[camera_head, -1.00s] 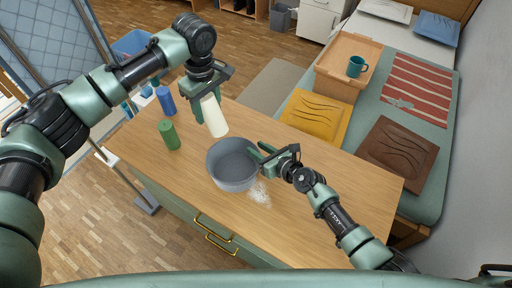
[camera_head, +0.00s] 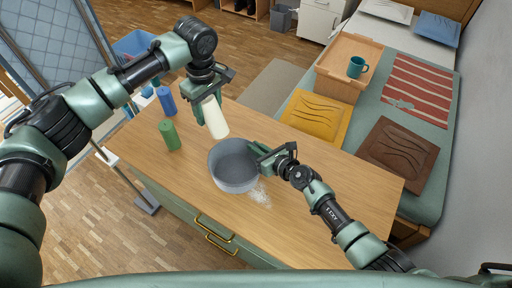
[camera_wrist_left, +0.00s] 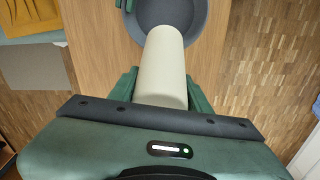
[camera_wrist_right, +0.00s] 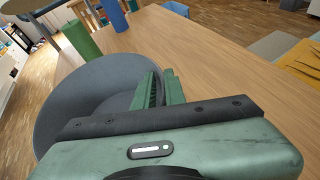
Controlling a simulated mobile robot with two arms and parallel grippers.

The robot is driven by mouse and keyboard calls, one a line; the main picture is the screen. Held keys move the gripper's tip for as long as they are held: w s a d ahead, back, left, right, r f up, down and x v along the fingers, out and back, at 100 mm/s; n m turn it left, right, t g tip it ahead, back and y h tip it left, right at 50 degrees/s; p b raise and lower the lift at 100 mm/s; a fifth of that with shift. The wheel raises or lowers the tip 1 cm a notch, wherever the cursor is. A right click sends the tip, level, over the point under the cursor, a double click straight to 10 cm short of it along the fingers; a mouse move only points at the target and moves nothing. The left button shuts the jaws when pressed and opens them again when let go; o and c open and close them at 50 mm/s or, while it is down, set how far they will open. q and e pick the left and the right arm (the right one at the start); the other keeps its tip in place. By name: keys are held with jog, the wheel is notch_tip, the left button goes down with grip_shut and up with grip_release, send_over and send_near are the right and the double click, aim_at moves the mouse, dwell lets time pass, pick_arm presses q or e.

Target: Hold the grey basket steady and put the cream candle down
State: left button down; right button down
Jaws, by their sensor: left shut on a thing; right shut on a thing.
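The grey basket (camera_head: 234,178), a round bowl shape, stands on the wooden table near its front edge. My right gripper (camera_head: 258,152) is shut on its right rim; in the right wrist view the fingers (camera_wrist_right: 160,90) straddle the rim of the basket (camera_wrist_right: 75,95). The cream candle (camera_head: 215,120) is in my left gripper (camera_head: 208,108), which is shut on it above the table, behind and left of the basket. The candle is slightly tilted. In the left wrist view the candle (camera_wrist_left: 163,65) lies between the fingers, its far end overlapping the basket (camera_wrist_left: 190,15) in the picture.
A green candle (camera_head: 169,135) and a blue candle (camera_head: 166,100) stand on the left of the table (camera_head: 310,200). A white patch (camera_head: 260,194) lies beside the basket. The table's right part is clear. A bench with cushions and a teal mug (camera_head: 357,67) stands behind.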

pick_arm(q)
jog(key=shift+f, duration=6.1)
pick_arm(e)
jog(key=shift+s+d+f, duration=0.1)
jog(key=shift+s+f, duration=0.05)
jog(key=shift+f, duration=0.1)
pick_arm(q)
jog(key=c, duration=0.6)
grip_release()
jog(key=shift+r, duration=0.1)
jog(key=r, duration=1.2)
jog(key=shift+s+d, duration=0.2)
jog(key=shift+s, duration=0.05)
pick_arm(e)
jog(key=c, duration=1.4)
grip_release()
pick_arm(q)
jog(key=shift+w+f, duration=0.1)
